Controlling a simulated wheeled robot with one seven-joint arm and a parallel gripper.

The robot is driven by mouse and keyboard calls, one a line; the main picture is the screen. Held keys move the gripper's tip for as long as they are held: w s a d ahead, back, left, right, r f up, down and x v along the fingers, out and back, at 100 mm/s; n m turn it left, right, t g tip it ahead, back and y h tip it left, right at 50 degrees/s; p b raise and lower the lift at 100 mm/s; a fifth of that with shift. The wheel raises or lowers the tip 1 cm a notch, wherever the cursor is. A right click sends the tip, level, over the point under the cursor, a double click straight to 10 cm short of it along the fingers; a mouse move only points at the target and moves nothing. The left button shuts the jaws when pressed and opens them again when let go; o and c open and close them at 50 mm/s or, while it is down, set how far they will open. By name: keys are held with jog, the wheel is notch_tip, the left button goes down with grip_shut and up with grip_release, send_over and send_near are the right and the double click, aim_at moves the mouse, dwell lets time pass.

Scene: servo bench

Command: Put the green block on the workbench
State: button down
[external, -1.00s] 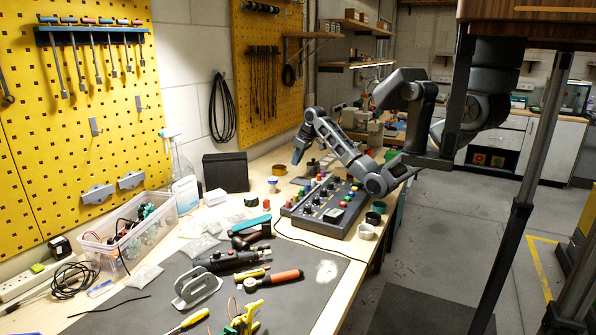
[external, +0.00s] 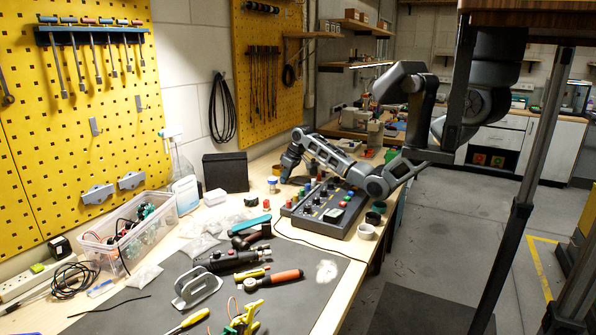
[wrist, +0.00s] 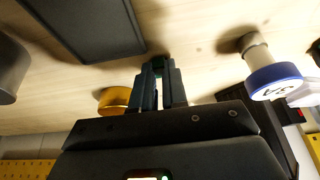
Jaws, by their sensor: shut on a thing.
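My gripper (external: 286,178) is low over the far part of the wooden workbench (external: 262,165), between a black box and the control panel. In the wrist view, my gripper (wrist: 159,72) has its two dark fingers close together, shut on the green block (wrist: 158,70). Only a small dark green part of the block shows between the fingertips. It is right at the bench surface, but I cannot tell whether it touches. In the external view the block is hidden by the gripper.
A black box (external: 225,172) stands left of the gripper. The control panel (external: 328,210) lies in front. Bare wood surrounds the fingertips.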

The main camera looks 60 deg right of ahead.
jog(key=shift+f, duration=0.1)
jog(key=c, duration=1.1)
grip_release()
jog(key=shift+c, duration=0.2)
jog(key=v, duration=1.2)
jog(key=shift+b, duration=0.35)
